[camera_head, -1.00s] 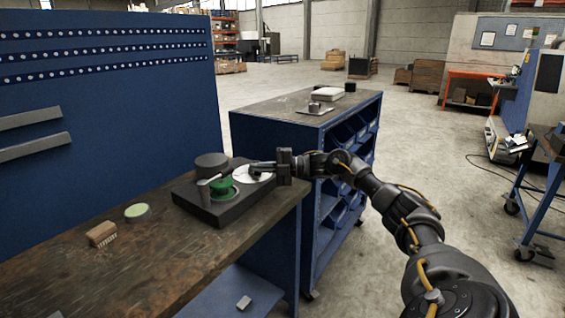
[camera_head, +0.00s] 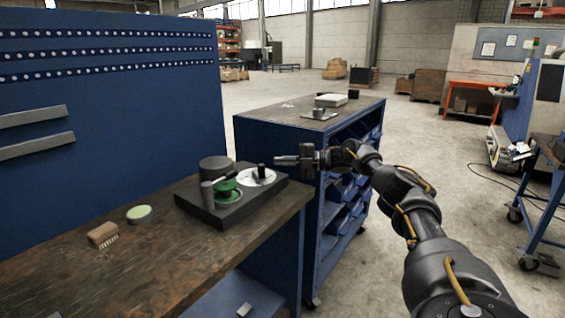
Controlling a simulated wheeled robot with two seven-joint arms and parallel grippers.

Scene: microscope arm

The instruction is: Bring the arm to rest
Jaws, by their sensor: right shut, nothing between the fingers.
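A black base block (camera_head: 240,208) lies on the wooden bench and bears the device. On it stand a wide dark cylinder (camera_head: 214,168), a green ring-like part (camera_head: 228,190) and a short dark post (camera_head: 207,196) at the front left. A small grey lever-like part lies between the post and the green part; its exact rest is too small to tell. A white disc (camera_head: 262,178) with a black upright knob (camera_head: 261,171) sits at the right. My right gripper (camera_head: 277,160) is shut and empty, just right of and above the disc, apart from it. My left gripper is out of view.
A wooden brush (camera_head: 103,235) and a round green-topped tin (camera_head: 138,213) lie on the bench (camera_head: 150,265) left of the block. A blue cabinet (camera_head: 275,140) stands behind, under my right arm. A blue pegboard panel (camera_head: 110,120) bounds the left.

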